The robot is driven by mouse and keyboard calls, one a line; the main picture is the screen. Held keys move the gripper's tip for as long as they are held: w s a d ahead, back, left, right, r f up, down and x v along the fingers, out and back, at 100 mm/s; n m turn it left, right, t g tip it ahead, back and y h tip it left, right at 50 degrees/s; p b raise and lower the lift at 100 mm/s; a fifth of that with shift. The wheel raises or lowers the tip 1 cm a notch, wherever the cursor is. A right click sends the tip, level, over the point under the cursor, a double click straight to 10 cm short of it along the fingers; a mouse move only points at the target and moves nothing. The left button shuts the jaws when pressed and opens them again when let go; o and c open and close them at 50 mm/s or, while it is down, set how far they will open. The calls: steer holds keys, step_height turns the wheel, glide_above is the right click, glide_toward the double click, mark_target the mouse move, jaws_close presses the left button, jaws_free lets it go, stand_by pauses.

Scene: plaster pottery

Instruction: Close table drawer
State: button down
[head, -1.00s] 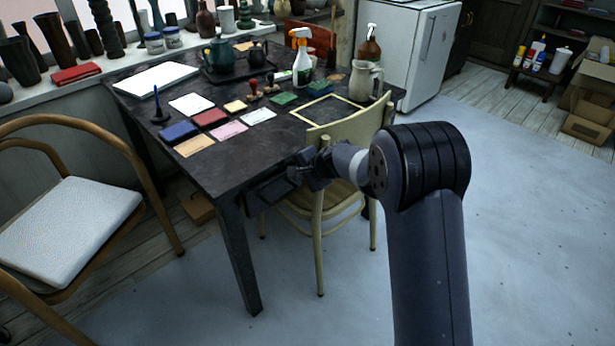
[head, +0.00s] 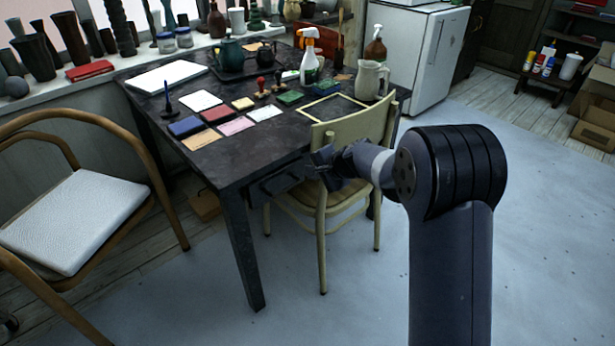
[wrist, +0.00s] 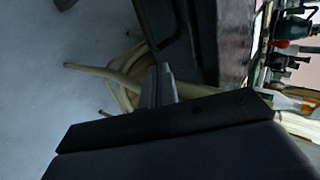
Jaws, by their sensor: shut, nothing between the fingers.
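The dark table (head: 255,150) stands in the middle of the head view. Its dark drawer (head: 284,180) sticks out a little below the near edge, beside the pale chair. My gripper (head: 318,168) is at the right side of the drawer's front, shut and empty. Whether it touches the drawer cannot be told. In the wrist view, the shut fingers (wrist: 163,84) point at a dark edge below the tabletop (wrist: 234,35), with chair parts behind them.
A pale wooden chair (head: 352,130) stands close against the table, next to my gripper. Another chair with a white seat (head: 75,220) is at the left. Ink pads, a spray bottle (head: 309,62) and a jug (head: 370,80) stand on the table. Open floor lies right.

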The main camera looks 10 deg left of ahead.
steer(key=v, duration=0.7)
steer(key=m+t+y+b, duration=0.5)
steer(key=m+y+b, duration=0.2)
steer(key=m+b, duration=0.85)
glide_toward(285, 173)
steer(key=w+a, duration=0.1)
steer(key=w+a+m, duration=0.1)
steer(key=a, duration=0.1)
steer(key=w+a+m, duration=0.1)
steer(key=a, duration=0.1)
steer(key=shift+w+a+m, duration=0.1)
steer(key=shift+w+m, duration=0.15)
steer(key=shift+w, duration=0.05)
steer(key=shift+w+a+r, duration=0.1)
steer(key=shift+w+a, duration=0.1)
